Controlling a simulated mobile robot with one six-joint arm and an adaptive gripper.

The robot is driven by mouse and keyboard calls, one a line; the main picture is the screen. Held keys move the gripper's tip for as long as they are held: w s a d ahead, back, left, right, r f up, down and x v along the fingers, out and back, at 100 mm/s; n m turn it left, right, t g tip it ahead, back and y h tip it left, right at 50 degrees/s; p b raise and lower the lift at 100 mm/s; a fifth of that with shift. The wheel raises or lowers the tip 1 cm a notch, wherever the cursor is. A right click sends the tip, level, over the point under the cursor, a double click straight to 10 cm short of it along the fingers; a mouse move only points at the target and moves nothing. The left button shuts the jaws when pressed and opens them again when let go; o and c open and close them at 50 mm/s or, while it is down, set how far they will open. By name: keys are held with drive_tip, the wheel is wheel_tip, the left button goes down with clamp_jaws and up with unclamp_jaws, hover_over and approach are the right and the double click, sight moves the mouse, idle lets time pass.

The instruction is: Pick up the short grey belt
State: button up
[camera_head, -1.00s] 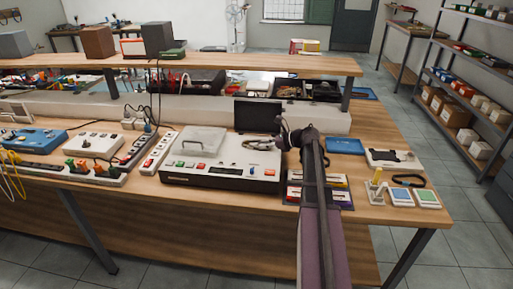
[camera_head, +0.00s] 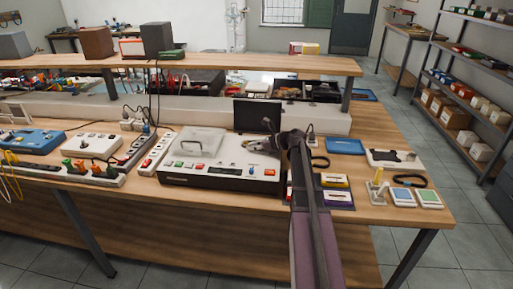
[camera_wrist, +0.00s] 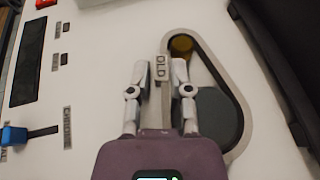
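A light grey belt (camera_wrist: 232,92) runs as a rounded triangular loop around a brass-coloured pulley (camera_wrist: 181,45) and a larger dark wheel (camera_wrist: 217,115) on the white machine (camera_head: 215,178). An "OLD" tag (camera_wrist: 160,68) is on its left strand. My gripper (camera_wrist: 159,70) is open. Its fingers lie either side of the tagged strand, with small gaps visible. I cannot tell the exact height of the fingertips.
A black screen (camera_head: 257,116) stands behind the machine. Its dark edge shows at right in the wrist view (camera_wrist: 277,70). Dark loops lie on the table, one near my arm (camera_head: 320,162) and one farther right (camera_head: 409,181). Small coloured boxes (camera_head: 334,180) sit right of my arm.

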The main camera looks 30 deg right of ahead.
idle(0.4)
clamp_jaws()
drive_tip(key=shift+r, duration=0.15)
wheel_tip(320, 180, up, 10)
drive_tip(key=p, duration=1)
idle(0.6)
drive_tip(key=shift+r+p, duration=0.8)
drive_tip(key=shift+p, duration=0.15)
